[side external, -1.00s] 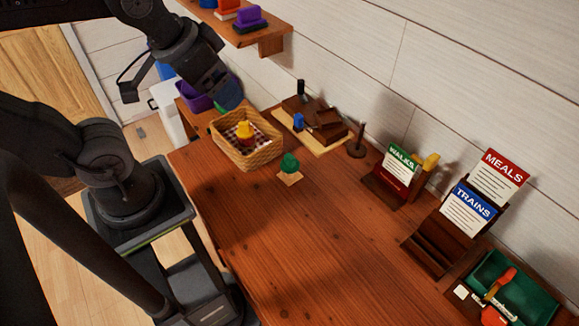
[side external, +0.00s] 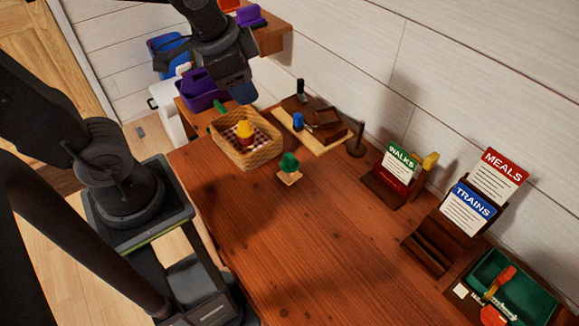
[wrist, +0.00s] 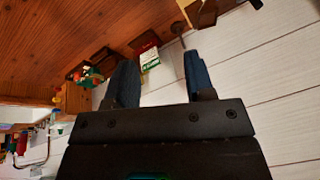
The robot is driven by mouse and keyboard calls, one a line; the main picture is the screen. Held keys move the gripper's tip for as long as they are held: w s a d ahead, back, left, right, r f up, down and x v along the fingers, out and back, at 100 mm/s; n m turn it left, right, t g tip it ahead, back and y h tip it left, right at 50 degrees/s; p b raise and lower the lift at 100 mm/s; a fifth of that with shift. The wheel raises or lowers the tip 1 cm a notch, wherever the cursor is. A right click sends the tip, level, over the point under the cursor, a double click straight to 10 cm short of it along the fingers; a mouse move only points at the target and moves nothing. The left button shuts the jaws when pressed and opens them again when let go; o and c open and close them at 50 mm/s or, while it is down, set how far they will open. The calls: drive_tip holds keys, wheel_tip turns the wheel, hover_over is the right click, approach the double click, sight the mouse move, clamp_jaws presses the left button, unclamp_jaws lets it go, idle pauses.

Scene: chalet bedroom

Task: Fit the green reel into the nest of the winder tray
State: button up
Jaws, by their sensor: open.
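A green piece (side external: 289,162) stands on a small pale wooden square on the table; it looks like the green reel, but its shape is too small to be sure. A pale wooden tray (side external: 343,140) near the wall holds dark brown blocks and a small blue piece; it may be the winder tray, and I cannot make out a nest. My gripper (side external: 241,92) is above and behind the basket, near the wall, well apart from the green piece. In the wrist view my gripper (wrist: 160,82) has its two blue fingers spread, with nothing between them.
A wicker basket (side external: 253,157) with a yellow and red item stands at the table's left. A dark peg (side external: 356,142), card holders (side external: 430,240) and a green tray (side external: 525,290) line the wall side. A shelf (side external: 268,38) is behind my arm. The front table is clear.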

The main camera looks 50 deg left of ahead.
drive_tip(key=w+f+m+g, duration=0.2)
drive_tip(key=w+f+m, duration=0.4)
drive_tip(key=m, duration=0.1)
drive_tip(key=m+g+y, duration=0.1)
drive_tip(key=m+g, duration=0.1)
drive_tip(key=m, duration=0.3)
approach(290, 155)
drive_tip(key=shift+m, duration=0.3)
drive_tip(key=f, duration=0.5)
drive_tip(key=shift+s+a+f, duration=0.15)
drive_tip(key=shift+s+a, duration=0.05)
drive_tip(key=f, duration=0.5)
drive_tip(key=shift+w+a, duration=0.1)
drive_tip(key=shift+a, duration=0.3)
clamp_jaws()
